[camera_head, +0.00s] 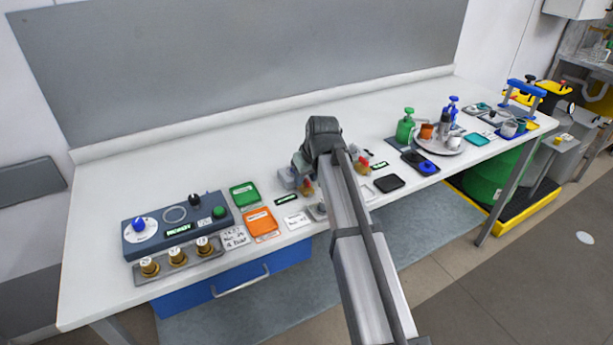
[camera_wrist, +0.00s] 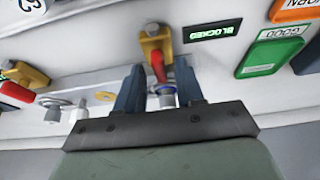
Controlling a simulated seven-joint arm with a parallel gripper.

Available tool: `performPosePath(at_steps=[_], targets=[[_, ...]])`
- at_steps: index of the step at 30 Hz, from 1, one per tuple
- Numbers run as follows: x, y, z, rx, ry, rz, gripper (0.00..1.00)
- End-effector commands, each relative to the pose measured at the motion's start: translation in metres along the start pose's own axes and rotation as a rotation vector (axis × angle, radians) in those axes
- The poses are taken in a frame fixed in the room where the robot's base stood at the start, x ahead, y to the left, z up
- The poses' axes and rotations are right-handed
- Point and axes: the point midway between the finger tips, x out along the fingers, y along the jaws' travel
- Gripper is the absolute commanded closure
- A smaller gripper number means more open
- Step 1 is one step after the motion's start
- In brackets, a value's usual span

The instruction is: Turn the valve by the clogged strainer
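In the wrist view, a brass-yellow strainer body (camera_wrist: 155,40) with a red valve handle (camera_wrist: 158,66) lies just beyond and between my fingers. The black display beside it (camera_wrist: 212,31) reads BLOCKED. My gripper (camera_wrist: 159,88) is open, with one finger on each side of the handle's line and gaps visible on both sides. In the head view, this red handle (camera_head: 307,187) is partly hidden by my gripper (camera_head: 305,168). A second strainer (camera_wrist: 24,75) with a red handle (camera_wrist: 16,93) sits to the left in the wrist view, and its handle also shows in the head view (camera_head: 363,161).
A green card (camera_head: 244,194) and an orange card (camera_head: 261,222) lie left of the valve. A blue control box (camera_head: 175,222) stands farther left. A black tray (camera_head: 389,182) and a green pump bottle (camera_head: 405,126) are on the right. The bench's back strip is clear.

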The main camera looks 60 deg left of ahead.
Motion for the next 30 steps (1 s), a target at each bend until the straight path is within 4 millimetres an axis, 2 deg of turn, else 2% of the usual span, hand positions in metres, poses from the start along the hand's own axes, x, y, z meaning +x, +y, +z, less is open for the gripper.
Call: performPosePath(at_steps=[2, 11, 22, 30], targets=[[-0.0001, 0.0000, 0.0000, 0.000, 0.000, 0.000, 0.71], [-0.0002, 0.0000, 0.0001, 0.000, 0.000, 0.000, 1.00], [-0.0003, -0.0002, 0.0001, 0.011, 0.000, 0.004, 1.00], [-0.0003, -0.0013, 0.0001, 0.114, 0.001, 0.047, 1.00]])
